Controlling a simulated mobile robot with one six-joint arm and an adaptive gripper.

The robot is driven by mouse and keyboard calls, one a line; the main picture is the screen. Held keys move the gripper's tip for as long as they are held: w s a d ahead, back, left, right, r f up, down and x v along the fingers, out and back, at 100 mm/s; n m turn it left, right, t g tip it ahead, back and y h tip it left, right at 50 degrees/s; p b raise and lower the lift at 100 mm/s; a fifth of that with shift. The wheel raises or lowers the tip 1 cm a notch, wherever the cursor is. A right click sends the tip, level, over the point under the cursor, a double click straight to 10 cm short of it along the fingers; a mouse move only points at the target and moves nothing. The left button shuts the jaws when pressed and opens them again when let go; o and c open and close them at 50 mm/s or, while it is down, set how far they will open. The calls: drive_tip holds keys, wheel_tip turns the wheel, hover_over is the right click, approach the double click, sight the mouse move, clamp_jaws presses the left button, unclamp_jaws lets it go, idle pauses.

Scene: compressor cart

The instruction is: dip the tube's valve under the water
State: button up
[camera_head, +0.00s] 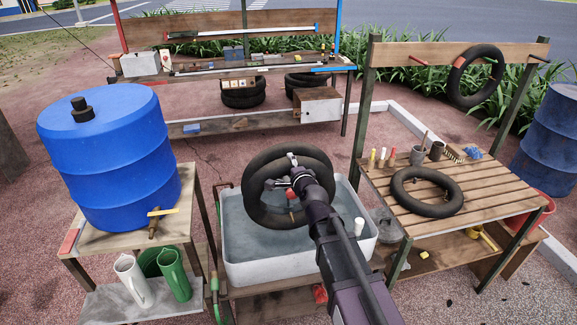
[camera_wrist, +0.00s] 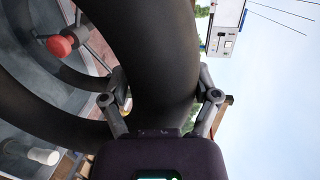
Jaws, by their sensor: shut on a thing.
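The black inner tube (camera_head: 262,165) stands tilted over the grey tub (camera_head: 300,268), its lower part down in the tub by the water (camera_head: 240,232). How deep its lower edge sits is unclear. My gripper (camera_head: 293,172) is shut on the upper part of the tube. In the wrist view my gripper (camera_wrist: 162,90) has one finger on each side of the tube (camera_wrist: 155,50). A red knob on a grey stem (camera_wrist: 62,46) shows inside the ring; I cannot tell whether it is the valve. No other part shows clearly as the valve.
A white cylinder (camera_head: 359,227) is at the tub's right side. A blue barrel (camera_head: 110,160) with a tap stands on the left stand. On the right, a slatted bench (camera_head: 455,225) holds another tube (camera_head: 427,192). A workbench stands behind the tub.

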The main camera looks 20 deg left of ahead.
drive_tip(key=shift+f, duration=0.1)
wheel_tip(320, 180, down, 18)
drive_tip(key=b, duration=1.8)
drive_tip(key=shift+f, duration=0.15)
idle(3.8)
